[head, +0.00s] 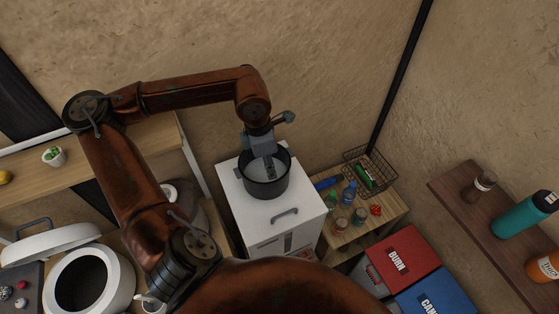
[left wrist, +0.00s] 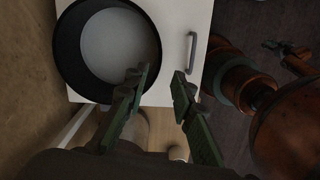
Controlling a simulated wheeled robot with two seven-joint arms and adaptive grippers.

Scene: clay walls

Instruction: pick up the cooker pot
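The cooker pot (head: 267,188), dark outside with a grey inside, stands upright on a white cabinet (head: 250,222). In the left wrist view the pot (left wrist: 68,52) fills the upper left. My left gripper (head: 271,166) is over the pot in the head view. I cannot tell whether a finger touches the rim. Part of my right arm shows at the right of the left wrist view, with what seems its gripper (left wrist: 285,46), small and dark.
A white cooker body (head: 122,283) and its lid (head: 60,242) are at lower left. A wooden stand (head: 376,226) with bottles, jars and a wire basket (head: 369,168) is right of the cabinet. Red (head: 405,252) and blue (head: 440,292) bins stand lower right. A wall rises behind.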

